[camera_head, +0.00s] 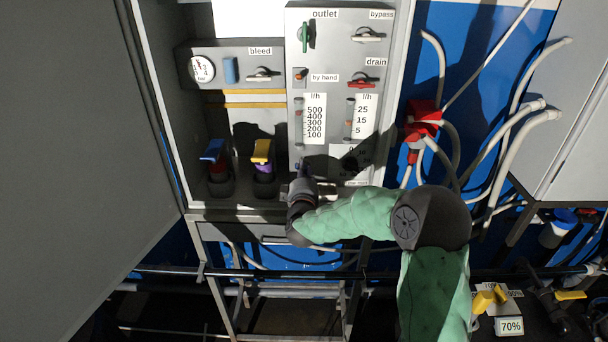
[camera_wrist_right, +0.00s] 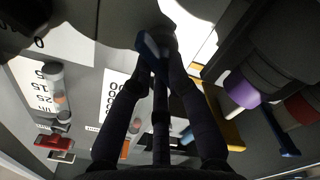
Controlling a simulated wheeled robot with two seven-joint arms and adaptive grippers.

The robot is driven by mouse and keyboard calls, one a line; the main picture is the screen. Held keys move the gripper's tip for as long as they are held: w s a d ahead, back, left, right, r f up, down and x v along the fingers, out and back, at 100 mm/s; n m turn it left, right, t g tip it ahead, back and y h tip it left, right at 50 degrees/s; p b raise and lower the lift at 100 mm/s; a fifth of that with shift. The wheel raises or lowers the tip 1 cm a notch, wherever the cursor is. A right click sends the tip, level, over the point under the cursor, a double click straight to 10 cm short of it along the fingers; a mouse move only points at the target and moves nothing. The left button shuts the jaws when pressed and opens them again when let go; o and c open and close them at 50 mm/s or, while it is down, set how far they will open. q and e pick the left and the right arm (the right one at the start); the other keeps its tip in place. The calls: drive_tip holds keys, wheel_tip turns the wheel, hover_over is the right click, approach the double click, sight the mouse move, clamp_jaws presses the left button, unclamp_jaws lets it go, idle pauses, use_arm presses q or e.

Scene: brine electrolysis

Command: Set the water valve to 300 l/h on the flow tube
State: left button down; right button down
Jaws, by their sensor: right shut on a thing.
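The water flow tube (camera_head: 298,122) stands on the grey panel left of its white l/h scale (camera_head: 316,119), marked 100 to 500. A small reddish mark shows in it near the upper numbers; the exact reading is too small to tell. Below the scale, my right gripper (camera_head: 301,170) reaches up to the panel's lower left. In the right wrist view its dark fingers meet on a dark blue valve knob (camera_wrist_right: 150,46), which they partly hide. My left gripper is not in view.
A second flow tube (camera_head: 350,122) stands to the right. Blue (camera_head: 212,150) and yellow (camera_head: 261,151) valve handles stand close left of my gripper. Outlet (camera_head: 305,36), bypass (camera_head: 367,35) and drain (camera_head: 359,81) valves sit higher. Pale hoses and a red plug (camera_head: 423,120) lie right of the panel.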

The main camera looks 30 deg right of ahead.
drive_tip(key=m+b, duration=0.2)
drive_tip(key=m, duration=0.1)
drive_tip(key=shift+f, duration=0.15)
drive_tip(key=m+b, duration=0.3)
drive_tip(key=m, duration=0.1)
drive_tip(key=shift+s+d+m, duration=0.1)
drive_tip(key=shift+m, duration=0.3)
drive_tip(key=m+b, duration=0.3)
drive_tip(key=m, duration=0.1)
drive_tip(key=shift+f, duration=0.15)
drive_tip(key=shift+d+m+b, duration=0.1)
drive_tip(key=shift+m+b, duration=1.05)
drive_tip(key=shift+m, duration=0.45)
drive_tip(key=c, duration=1.2)
unclamp_jaws()
